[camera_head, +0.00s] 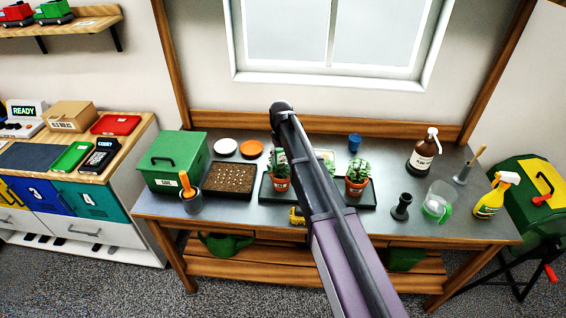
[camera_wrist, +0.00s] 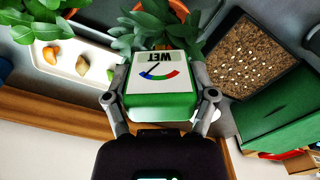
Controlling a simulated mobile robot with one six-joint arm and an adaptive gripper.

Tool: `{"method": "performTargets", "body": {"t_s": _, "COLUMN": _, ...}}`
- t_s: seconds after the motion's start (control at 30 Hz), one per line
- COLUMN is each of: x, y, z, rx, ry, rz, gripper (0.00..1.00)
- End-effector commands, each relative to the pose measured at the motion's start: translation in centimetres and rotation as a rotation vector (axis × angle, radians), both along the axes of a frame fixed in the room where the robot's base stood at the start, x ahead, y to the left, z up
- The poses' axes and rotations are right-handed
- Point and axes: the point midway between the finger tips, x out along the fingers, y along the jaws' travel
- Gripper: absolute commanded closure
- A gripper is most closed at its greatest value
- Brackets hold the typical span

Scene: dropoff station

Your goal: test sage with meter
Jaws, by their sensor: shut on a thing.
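My gripper (camera_wrist: 160,98) is shut on a green meter (camera_wrist: 160,106) with a white face. The face is upside down in the wrist view and reads WET above a coloured dial. A leafy plant (camera_wrist: 128,42) in a terracotta pot (camera_wrist: 176,8) is just beyond the meter. The meter's lower end is hidden, so I cannot tell whether it is in the soil. In the head view this potted plant (camera_head: 281,181) is partly behind my arm. A second potted plant (camera_head: 357,178) stands to its right. No name shows on either pot. My gripper is hidden in the head view.
A seed tray (camera_head: 228,179) and a green box (camera_head: 178,163) stand left on the workbench (camera_head: 330,231). A brown pump bottle (camera_head: 422,156), a clear jug (camera_head: 438,203) and a yellow spray bottle (camera_head: 490,200) stand right. A window (camera_head: 330,30) is behind.

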Motion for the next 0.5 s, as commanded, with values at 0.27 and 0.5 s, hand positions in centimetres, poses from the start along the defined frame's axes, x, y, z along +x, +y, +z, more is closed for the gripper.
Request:
{"method": "performTargets", "body": {"t_s": 0.27, "x": 0.0, "y": 0.0, "z": 1.4, "rx": 0.000, "ry": 0.000, "rz": 0.000, "gripper": 0.84}}
{"method": "performTargets", "body": {"t_s": 0.5, "x": 0.0, "y": 0.0, "z": 2.4, "rx": 0.000, "ry": 0.000, "rz": 0.000, "gripper": 0.84}}
